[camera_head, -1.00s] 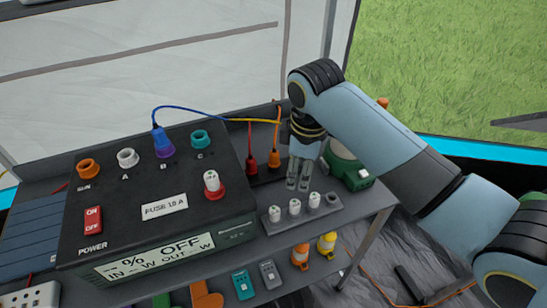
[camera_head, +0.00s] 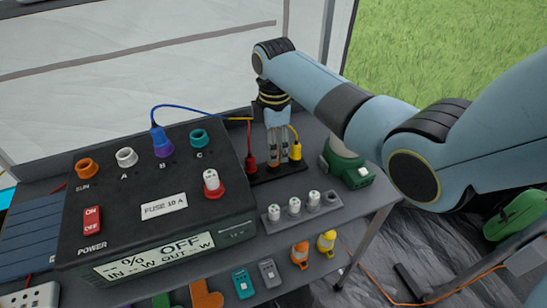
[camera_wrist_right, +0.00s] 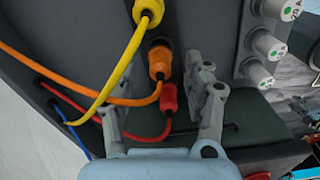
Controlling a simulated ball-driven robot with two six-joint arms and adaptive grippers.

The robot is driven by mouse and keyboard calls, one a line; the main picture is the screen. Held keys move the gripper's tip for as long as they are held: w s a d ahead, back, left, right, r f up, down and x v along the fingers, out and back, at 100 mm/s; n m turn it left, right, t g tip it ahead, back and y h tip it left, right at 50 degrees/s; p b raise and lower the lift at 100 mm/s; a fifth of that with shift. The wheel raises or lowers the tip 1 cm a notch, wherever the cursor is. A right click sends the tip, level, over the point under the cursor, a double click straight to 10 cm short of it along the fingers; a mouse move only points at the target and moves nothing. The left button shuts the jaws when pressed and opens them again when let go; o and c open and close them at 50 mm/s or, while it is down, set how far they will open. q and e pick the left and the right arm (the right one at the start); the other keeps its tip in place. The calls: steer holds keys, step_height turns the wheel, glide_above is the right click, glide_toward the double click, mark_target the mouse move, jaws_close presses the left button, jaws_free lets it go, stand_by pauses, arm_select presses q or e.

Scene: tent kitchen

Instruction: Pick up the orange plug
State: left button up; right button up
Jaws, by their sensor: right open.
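The orange plug (camera_wrist_right: 160,62) stands in a dark strip between a yellow plug and a red plug, with an orange cord running left in the right wrist view. My right gripper (camera_wrist_right: 170,58) is open, with one fingertip on each side of the orange plug. Whether the fingers touch it cannot be told. In the head view the right gripper (camera_head: 277,160) points down over the strip and largely hides the orange plug (camera_head: 271,160). My left gripper is not in view.
A red plug (camera_head: 250,162) and a yellow plug (camera_head: 295,151) stand close on either side. A black power box (camera_head: 120,205) is at left. A fuse rack (camera_head: 274,215) is in front, and a green-based device (camera_head: 350,178) stands to the right.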

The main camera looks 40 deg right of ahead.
step_height(320, 180, down, 3)
steer(key=shift+r, duration=0.1)
jaws_close()
stand_by(0.3)
steer(key=shift+r, duration=0.1)
